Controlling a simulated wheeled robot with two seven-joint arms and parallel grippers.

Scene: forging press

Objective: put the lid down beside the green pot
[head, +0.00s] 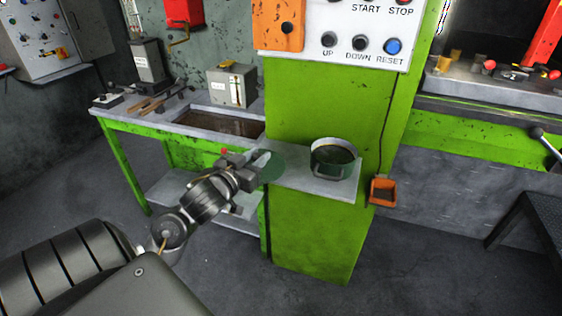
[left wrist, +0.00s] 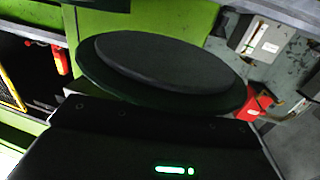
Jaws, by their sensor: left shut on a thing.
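The green pot (head: 333,172) stands upright and open on a small grey shelf (head: 318,187) on the front of the green press column. My left gripper (head: 262,168) is to the left of the pot, at the shelf's left end, and is shut on the dark green lid (head: 272,170). The lid is partly hidden by the gripper in the head view. In the left wrist view the round lid (left wrist: 165,65) fills the space beyond the gripper body. I cannot tell whether the lid touches the shelf. My right gripper is not in view.
A control panel (head: 335,30) with buttons is above the shelf. An orange holder (head: 382,191) hangs right of the shelf. A green workbench (head: 150,136) with a grey box (head: 232,84) and tools stands at the left. Shelf room lies between lid and pot.

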